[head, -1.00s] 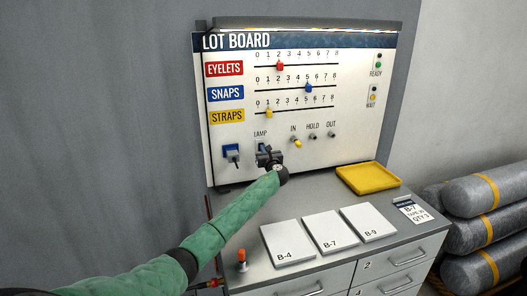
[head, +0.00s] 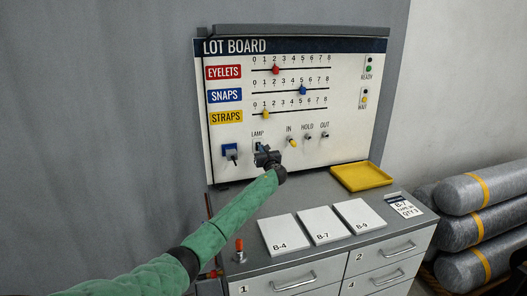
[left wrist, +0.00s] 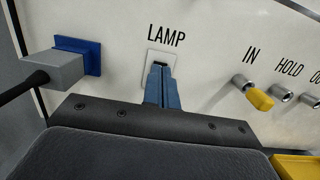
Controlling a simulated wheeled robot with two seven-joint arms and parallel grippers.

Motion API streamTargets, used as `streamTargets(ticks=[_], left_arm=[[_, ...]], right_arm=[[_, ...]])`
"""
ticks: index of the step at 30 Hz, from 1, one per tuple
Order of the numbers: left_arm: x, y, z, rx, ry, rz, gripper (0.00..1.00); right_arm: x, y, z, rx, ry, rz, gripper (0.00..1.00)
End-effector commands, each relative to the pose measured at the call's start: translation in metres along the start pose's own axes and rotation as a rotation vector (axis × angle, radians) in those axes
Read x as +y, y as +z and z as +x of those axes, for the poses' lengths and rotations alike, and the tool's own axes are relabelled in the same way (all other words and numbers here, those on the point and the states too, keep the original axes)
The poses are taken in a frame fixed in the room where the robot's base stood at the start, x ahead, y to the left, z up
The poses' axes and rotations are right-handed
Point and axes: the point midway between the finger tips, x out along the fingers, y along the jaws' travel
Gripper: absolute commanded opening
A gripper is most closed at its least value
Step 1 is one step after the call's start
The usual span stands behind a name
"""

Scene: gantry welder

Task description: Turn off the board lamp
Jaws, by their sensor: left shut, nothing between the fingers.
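The lot board (head: 350,125) stands upright at the back of the cabinet. The lamp bar (head: 300,31) along its top edge is dark. The lamp switch (left wrist: 152,57) is a small white plate with a dark opening under the word LAMP. My left gripper (head: 260,149) is shut and empty, its arm reaching up from the lower left to the switch. In the left wrist view its blue fingertips (left wrist: 161,71) are at the lower part of the switch and cover some of it. I cannot tell whether they touch it. My right gripper is not in view.
A blue socket with a grey plug (left wrist: 55,70) sits left of the switch. IN, HOLD and OUT knobs are to its right, with a yellow peg (left wrist: 260,99) at IN. A yellow tray (head: 380,184) and white cards lie on the cabinet top (head: 300,195).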

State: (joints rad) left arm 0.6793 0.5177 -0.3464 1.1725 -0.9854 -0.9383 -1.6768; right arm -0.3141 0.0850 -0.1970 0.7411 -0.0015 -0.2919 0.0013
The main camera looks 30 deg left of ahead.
Motion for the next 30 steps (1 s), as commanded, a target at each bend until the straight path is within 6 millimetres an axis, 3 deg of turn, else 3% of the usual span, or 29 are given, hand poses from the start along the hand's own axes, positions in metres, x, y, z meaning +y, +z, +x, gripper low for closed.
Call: streamTargets(ticks=[1, 7, 15, 19, 30], left_arm=[[-0.001, 0.006, -0.005, 0.000, -0.001, 0.000, 0.00], [0.000, 0.010, -0.023, 0.000, -0.002, 0.000, 0.00], [0.000, 0.021, -0.064, 0.000, -0.002, 0.000, 0.00], [0.000, 0.021, -0.080, -0.001, -0.001, -0.002, 0.00], [0.000, 0.025, -0.095, 0.000, 0.000, 0.000, 0.00]], right_arm=[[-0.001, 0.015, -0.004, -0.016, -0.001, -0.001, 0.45], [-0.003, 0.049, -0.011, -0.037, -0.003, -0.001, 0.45], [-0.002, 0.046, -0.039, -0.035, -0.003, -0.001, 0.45], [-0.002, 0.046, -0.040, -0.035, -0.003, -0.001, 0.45], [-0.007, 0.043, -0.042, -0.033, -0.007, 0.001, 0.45]])
